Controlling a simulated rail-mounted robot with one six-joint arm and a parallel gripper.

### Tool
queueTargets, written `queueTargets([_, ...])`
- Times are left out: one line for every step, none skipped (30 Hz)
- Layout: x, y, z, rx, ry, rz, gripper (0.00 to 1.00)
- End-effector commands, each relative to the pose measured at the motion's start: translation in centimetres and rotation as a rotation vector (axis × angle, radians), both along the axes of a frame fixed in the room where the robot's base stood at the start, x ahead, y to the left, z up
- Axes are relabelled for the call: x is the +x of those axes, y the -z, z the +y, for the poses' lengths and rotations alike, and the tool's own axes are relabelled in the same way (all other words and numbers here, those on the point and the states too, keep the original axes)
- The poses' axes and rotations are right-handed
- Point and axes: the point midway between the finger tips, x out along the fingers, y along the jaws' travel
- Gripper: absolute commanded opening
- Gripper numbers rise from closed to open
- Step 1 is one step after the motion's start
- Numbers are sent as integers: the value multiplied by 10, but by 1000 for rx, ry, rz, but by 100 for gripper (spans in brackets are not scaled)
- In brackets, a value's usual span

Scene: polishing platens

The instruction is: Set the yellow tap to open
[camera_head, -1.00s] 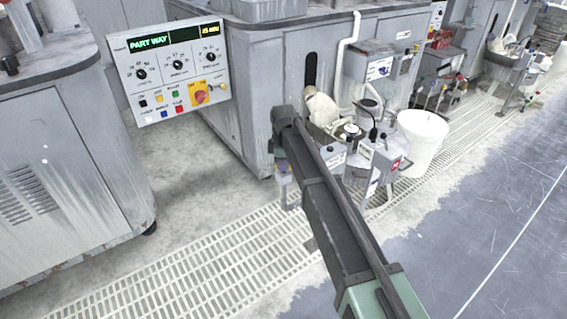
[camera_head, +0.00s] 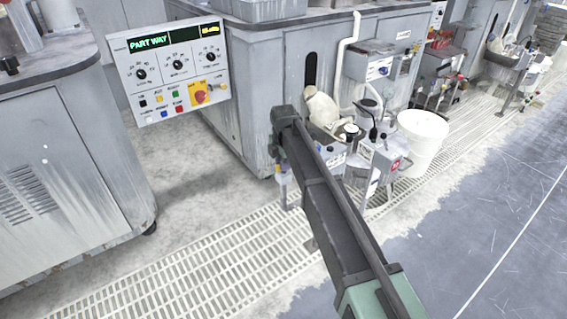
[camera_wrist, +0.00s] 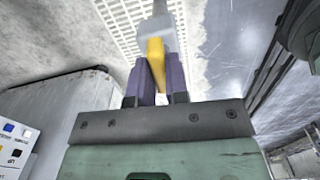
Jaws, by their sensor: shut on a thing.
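The yellow tap (camera_wrist: 156,58) shows in the wrist view as a yellow lever in front of a pale grey body. My gripper (camera_wrist: 156,80) has its two purple fingers shut on the yellow lever, one on each side. The lever's lower end is hidden between the fingers. In the head view my gripper (camera_head: 283,178) hangs low beside the grey cabinet's front corner, and the tap is too small and covered to make out clearly. A control panel (camera_head: 172,70) at upper left displays "PART WAY" in green letters.
A grey machine cabinet (camera_head: 250,90) stands behind my arm, another (camera_head: 60,150) at the left. A small bench with bottles, and a white bucket (camera_head: 420,140), stand to the right. Floor grating (camera_head: 200,265) runs below; the blue-grey floor (camera_head: 510,220) at right is clear.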

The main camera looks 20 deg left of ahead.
Motion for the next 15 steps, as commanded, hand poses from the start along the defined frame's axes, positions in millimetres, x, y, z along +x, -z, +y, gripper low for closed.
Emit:
queueTargets([0,0,0,-1,-2,1,0])
queueTargets([0,0,0,-1,-3,1,0])
queueTargets([0,0,0,-1,-4,1,0])
queueTargets([0,0,0,-1,-4,1,0])
queueTargets([0,0,0,-1,-4,1,0])
queueTargets([0,0,0,-1,-3,1,0])
queueTargets([0,0,0,-1,-3,1,0])
queueTargets([0,0,0,-1,-3,1,0])
queueTargets([0,0,0,-1,-3,1,0])
queueTargets([0,0,0,-1,-3,1,0])
queueTargets([0,0,0,-1,-3,1,0])
queueTargets([0,0,0,-1,-2,1,21])
queueTargets([0,0,0,-1,-2,1,26])
queueTargets([0,0,0,-1,-2,1,30])
queueTargets([0,0,0,-1,-2,1,36])
